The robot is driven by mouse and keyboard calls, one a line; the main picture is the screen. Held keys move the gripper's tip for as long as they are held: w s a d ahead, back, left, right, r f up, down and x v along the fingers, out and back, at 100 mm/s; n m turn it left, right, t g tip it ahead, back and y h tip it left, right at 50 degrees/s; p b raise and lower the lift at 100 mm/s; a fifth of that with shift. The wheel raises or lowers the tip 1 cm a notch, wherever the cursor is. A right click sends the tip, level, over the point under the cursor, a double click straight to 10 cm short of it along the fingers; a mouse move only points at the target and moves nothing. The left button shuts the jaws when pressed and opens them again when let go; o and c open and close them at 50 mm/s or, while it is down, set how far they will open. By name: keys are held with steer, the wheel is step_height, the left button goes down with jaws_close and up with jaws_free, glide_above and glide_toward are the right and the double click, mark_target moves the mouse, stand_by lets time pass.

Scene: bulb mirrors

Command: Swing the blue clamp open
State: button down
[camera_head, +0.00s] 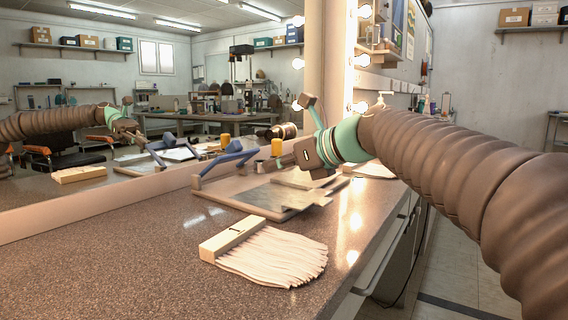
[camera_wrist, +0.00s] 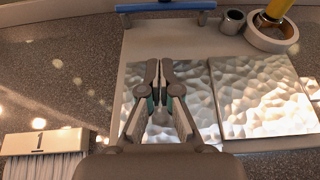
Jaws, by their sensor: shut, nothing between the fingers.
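The blue clamp (camera_head: 225,164) is a blue bar on a pale board by the mirror, slanting upward to the right in the head view. In the wrist view its blue bar (camera_wrist: 165,6) runs across the top edge, with grey supports near its ends. Its far parts are cut off there. My gripper (camera_wrist: 160,65) is shut and empty above a hammered metal sheet (camera_wrist: 200,85), apart from the clamp. The clamp lies beyond the fingertips, toward the top of the wrist view. In the head view my gripper's fingers are hard to make out.
A second hammered sheet (camera_wrist: 255,95) lies to the right. A dark cup (camera_wrist: 233,21) and a ring holder with a yellow handle (camera_wrist: 272,34) stand near the clamp. A wide brush marked 1 (camera_head: 270,255) lies on the counter in front. A mirror (camera_head: 130,120) runs along the left.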

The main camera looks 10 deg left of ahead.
mark_target(237, 157)
steer(key=x, duration=0.5)
steer(key=shift+a+f+b, duration=0.1)
steer(key=shift+f+b, duration=0.05)
steer(key=shift+b, duration=0.15)
steer(key=shift+w+a+r, duration=0.25)
steer(key=shift+a+r, duration=0.2)
steer(key=shift+r, duration=0.15)
steer(key=shift+w+a+r, duration=0.2)
steer(key=shift+a+r, duration=0.3)
steer(key=shift+r, duration=0.1)
steer(key=shift+w+a+r+p, duration=0.15)
steer(key=shift+a+r+p, duration=0.15)
steer(key=shift+r, duration=0.15)
